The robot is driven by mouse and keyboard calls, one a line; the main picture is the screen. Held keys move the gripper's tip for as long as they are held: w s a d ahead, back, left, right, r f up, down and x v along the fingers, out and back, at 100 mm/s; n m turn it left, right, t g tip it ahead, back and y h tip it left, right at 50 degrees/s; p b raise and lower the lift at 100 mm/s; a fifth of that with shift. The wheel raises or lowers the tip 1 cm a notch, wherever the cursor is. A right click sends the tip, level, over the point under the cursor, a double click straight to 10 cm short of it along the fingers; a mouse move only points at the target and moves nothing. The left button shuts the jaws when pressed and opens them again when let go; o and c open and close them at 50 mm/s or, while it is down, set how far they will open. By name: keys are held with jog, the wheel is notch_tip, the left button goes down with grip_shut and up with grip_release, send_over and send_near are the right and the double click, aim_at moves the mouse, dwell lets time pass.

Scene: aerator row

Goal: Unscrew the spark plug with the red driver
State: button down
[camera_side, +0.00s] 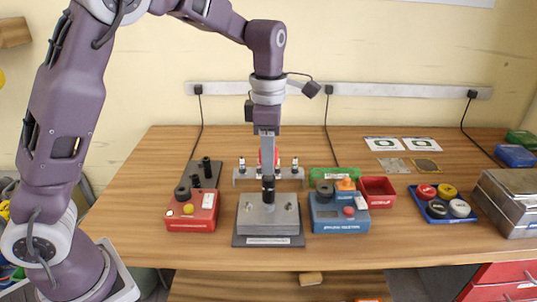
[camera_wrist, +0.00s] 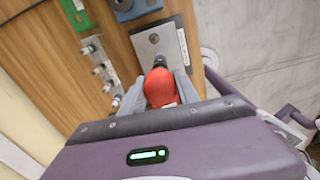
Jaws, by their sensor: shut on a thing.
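My gripper (camera_side: 268,165) points down over the grey metal block (camera_side: 252,218) at the table's middle. It is shut on the red driver, whose rounded red handle (camera_wrist: 160,87) sits between the two grey fingers in the wrist view. In the side view the fingers cover most of the handle. The driver's black socket end (camera_side: 268,188) points straight down and reaches the block's top. I cannot tell whether it touches. No spark plug shows in the block; the socket hides that spot. The block also shows in the wrist view (camera_wrist: 172,44).
A rack (camera_side: 240,180) with small plugs stands just behind the block. A red box (camera_side: 180,222) is at left, a blue box (camera_side: 325,223) at right. Beyond are a red bin (camera_side: 378,190), a blue tray of coloured caps (camera_side: 425,204) and a metal case (camera_side: 512,205). The front table strip is clear.

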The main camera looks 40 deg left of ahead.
jog(key=n, duration=0.3)
jog(key=shift+s+f+n, duration=0.15)
jog(key=shift+f+n, duration=0.05)
jog(key=shift+n, duration=0.1)
jog(key=n, duration=0.4)
jog(key=c, duration=0.9)
grip_release()
jog(key=shift+c, duration=0.2)
jog(key=shift+o, duration=0.6)
jog(key=shift+r, duration=0.1)
